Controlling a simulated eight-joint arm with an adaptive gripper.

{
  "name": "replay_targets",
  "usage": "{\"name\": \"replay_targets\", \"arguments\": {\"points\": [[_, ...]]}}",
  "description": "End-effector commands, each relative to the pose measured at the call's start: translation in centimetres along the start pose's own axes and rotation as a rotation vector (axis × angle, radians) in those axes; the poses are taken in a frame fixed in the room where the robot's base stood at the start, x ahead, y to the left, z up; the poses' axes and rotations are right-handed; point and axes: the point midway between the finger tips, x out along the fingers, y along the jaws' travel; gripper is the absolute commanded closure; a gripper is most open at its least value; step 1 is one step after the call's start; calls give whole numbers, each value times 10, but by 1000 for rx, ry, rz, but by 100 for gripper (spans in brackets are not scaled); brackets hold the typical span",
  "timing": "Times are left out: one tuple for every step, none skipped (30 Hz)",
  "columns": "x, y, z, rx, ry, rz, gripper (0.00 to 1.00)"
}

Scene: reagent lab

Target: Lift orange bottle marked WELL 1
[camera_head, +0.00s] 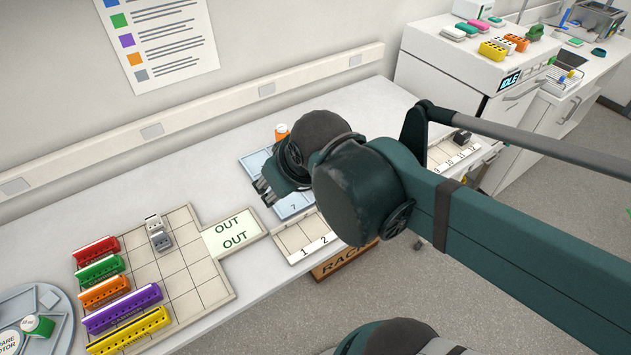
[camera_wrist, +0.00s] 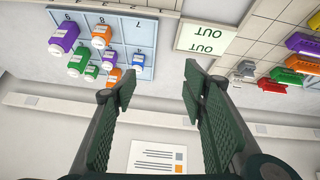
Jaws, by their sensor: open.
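An orange bottle (camera_head: 282,131) shows at the back of the blue tray (camera_head: 254,162), partly hidden behind my arm in the head view. In the wrist view the tray (camera_wrist: 143,33) holds several bottles, among them an orange one (camera_wrist: 101,36) and another orange one (camera_wrist: 109,75). Their markings are too small to read, so I cannot tell which says WELL 1. My gripper (camera_head: 266,191) is above the tray's left side. Its fingers (camera_wrist: 160,85) are apart and empty in the wrist view, with the bottles off to the left of them.
Purple (camera_wrist: 64,39) and green (camera_wrist: 77,65) bottles stand close to the orange ones. Left of the tray are an OUT card (camera_head: 231,235) and a gridded board (camera_head: 190,275) with coloured racks. A numbered rack (camera_head: 303,239) is in front. The bench by the wall is clear.

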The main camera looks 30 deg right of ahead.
Motion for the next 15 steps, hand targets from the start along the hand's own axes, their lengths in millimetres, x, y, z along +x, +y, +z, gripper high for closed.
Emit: {"name": "replay_targets", "arguments": {"points": [[2,3,-4,-29,-10,6,57],[3,5,-5,-50,-17,9,57],[5,7,-8,-79,-28,13,57],[7,9,-9,-101,-36,16,57],[9,11,-10,-124,-44,20,57],[11,14,-12,-155,-55,24,57],[13,16,-13,-179,-65,27,57],[15,18,-15,-201,-74,30,57],[18,20,-16,-232,-85,33,57],[20,22,-18,-255,-94,35,57],[22,24,-18,-278,-103,37,57],[25,27,-20,-309,-116,40,57],[27,30,-21,-331,-124,42,57],[29,32,-22,-355,-134,44,57],[32,34,-23,-385,-147,45,57]]}}
